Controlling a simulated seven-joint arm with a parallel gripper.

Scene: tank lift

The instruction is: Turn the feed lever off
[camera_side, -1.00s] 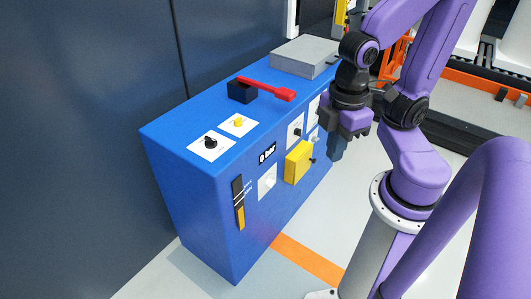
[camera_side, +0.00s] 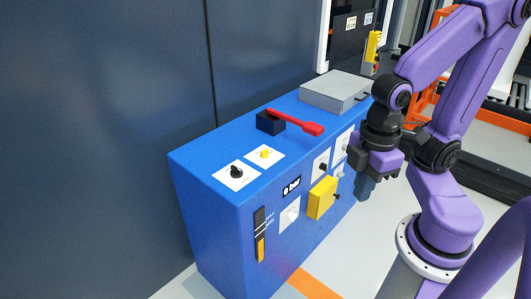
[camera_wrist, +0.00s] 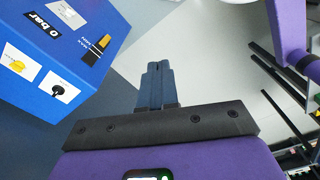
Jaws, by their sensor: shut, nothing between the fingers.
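A red lever (camera_side: 297,122) on a dark block (camera_side: 270,123) lies on top of the blue cabinet (camera_side: 190,165); its free end points right, over the front edge. It is the only plain lever in view, but no label on it can be read. My gripper (camera_side: 363,197) points down in front of the cabinet's right part, apart from the lever. In the wrist view its fingers (camera_wrist: 155,68) are together and empty, with floor beyond them. The lever does not show in the wrist view.
The cabinet top also carries a black knob (camera_side: 236,172), a yellow knob (camera_side: 265,153) and a grey box (camera_side: 333,92). A yellow box (camera_side: 322,198) juts from the front near my gripper. A "0 bar" display (camera_side: 291,187) sits left of it. Floor in front is clear.

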